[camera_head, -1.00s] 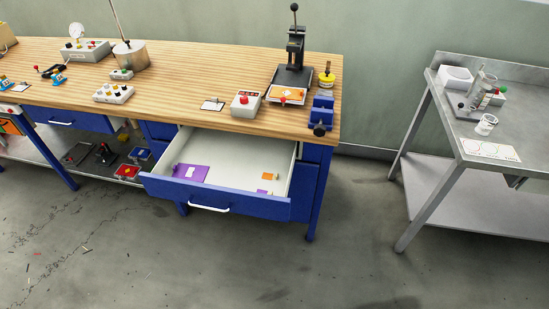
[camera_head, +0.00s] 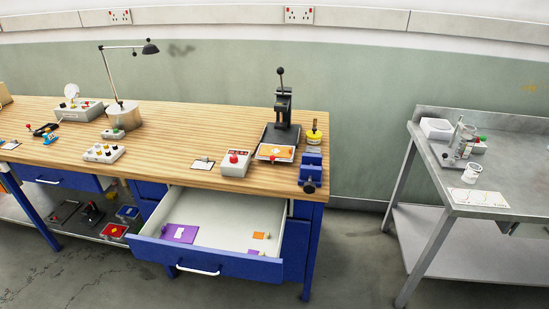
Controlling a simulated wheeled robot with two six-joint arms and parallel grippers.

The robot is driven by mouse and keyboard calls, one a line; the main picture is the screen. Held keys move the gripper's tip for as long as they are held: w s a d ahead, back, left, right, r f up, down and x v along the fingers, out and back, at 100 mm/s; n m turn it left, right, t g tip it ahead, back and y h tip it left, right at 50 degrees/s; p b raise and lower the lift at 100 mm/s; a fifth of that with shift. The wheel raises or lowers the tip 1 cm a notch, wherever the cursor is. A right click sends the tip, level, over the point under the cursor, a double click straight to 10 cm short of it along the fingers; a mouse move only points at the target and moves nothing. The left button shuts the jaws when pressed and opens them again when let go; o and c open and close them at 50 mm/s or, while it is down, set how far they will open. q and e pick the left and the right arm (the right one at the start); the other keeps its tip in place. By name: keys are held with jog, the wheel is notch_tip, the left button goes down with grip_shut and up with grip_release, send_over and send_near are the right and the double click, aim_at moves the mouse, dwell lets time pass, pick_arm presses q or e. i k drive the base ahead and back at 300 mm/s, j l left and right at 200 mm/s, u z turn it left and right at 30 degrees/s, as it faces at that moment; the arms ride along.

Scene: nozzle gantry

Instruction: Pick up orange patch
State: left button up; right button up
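A small orange patch (camera_head: 259,235) lies inside the open blue drawer (camera_head: 215,262), towards its right side, with a small pale piece on or beside it. A purple patch (camera_head: 181,233) with a white piece on it lies at the drawer's left. A small purple piece (camera_head: 254,251) lies near the drawer's front, right of the middle. Another orange and white square item (camera_head: 275,152) lies on the bench top at the base of the lever press. Neither of my grippers is in view.
The drawer juts out from the wooden bench (camera_head: 180,130). On the bench stand a lever press (camera_head: 283,110), a blue vise (camera_head: 311,170), a red-button box (camera_head: 236,163) and a lamp (camera_head: 122,115). A steel table (camera_head: 500,180) stands at right. Open floor lies between the two.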

aim_at(258, 235)
jog(key=i+l+u, duration=0.3)
jog(key=i+l, duration=0.15)
jog(key=l, duration=0.25)
jog(key=i+l+u, duration=0.2)
jog(key=l, duration=0.2)
